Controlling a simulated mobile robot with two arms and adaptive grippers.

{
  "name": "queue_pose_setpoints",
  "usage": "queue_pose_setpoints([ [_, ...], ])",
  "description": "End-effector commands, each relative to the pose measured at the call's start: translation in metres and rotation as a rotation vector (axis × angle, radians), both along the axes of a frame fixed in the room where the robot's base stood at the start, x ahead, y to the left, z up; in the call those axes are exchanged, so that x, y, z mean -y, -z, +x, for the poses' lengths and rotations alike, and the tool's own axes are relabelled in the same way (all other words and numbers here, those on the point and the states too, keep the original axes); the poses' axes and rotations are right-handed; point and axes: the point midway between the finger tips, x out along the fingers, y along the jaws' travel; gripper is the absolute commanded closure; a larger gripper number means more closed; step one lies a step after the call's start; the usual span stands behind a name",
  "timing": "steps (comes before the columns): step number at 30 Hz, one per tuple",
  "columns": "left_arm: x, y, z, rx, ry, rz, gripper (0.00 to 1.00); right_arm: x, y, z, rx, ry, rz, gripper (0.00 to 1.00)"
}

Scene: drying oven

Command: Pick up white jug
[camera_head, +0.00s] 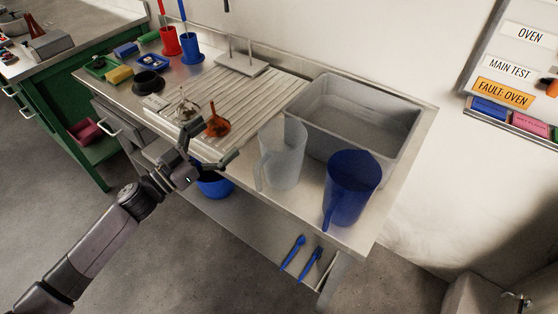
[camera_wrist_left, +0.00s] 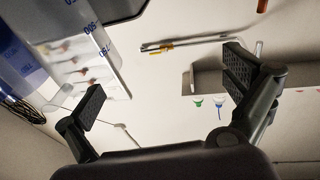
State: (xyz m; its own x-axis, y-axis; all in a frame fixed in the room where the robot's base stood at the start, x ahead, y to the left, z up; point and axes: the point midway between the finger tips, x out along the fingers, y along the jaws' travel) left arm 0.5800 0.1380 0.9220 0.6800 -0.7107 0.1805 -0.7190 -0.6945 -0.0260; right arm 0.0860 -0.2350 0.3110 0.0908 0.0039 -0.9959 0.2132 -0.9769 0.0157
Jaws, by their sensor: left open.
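The white jug (camera_head: 283,152), pale and translucent, stands upright on the steel table in the head view, left of a blue jug (camera_head: 350,188). My left gripper (camera_head: 212,144) is open and empty to the left of the white jug, apart from it. In the left wrist view the open fingers (camera_wrist_left: 165,88) have nothing between them. A pale translucent wall with blue graduation marks (camera_wrist_left: 80,60) shows at upper left there, apparently the white jug. My right gripper is not in view.
A grey sink basin (camera_head: 400,135) lies behind the jugs. A ribbed draining board (camera_head: 250,92) with an orange-brown flask (camera_head: 217,123) and a clear flask is near my left gripper. A blue bowl (camera_head: 214,187) and two blue scoops (camera_head: 292,252) are lower down.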

Motion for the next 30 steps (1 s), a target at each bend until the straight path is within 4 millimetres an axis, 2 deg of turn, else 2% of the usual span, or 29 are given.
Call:
queue_pose_setpoints([
  [1, -0.001, -0.01, -0.002, 0.022, 0.094, 0.018, 0.0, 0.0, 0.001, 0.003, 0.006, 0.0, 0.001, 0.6],
  [3, -0.002, -0.019, -0.012, 0.023, 0.232, 0.039, 0.0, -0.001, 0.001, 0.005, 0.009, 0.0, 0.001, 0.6],
  [6, -0.009, -0.024, -0.027, -0.009, 0.392, 0.078, 0.0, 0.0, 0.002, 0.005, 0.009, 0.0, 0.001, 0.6],
  [12, -0.026, -0.025, -0.049, -0.088, 0.573, 0.143, 0.0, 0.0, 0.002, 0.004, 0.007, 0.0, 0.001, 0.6],
  [15, -0.025, -0.026, -0.052, -0.104, 0.604, 0.153, 0.0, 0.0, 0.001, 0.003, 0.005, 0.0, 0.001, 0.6],
  [20, 0.001, -0.027, -0.05, -0.106, 0.613, 0.152, 0.0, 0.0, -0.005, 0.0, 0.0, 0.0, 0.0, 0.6],
  [30, 0.071, -0.028, -0.038, -0.105, 0.609, 0.151, 0.0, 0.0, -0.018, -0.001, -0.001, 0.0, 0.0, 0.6],
])
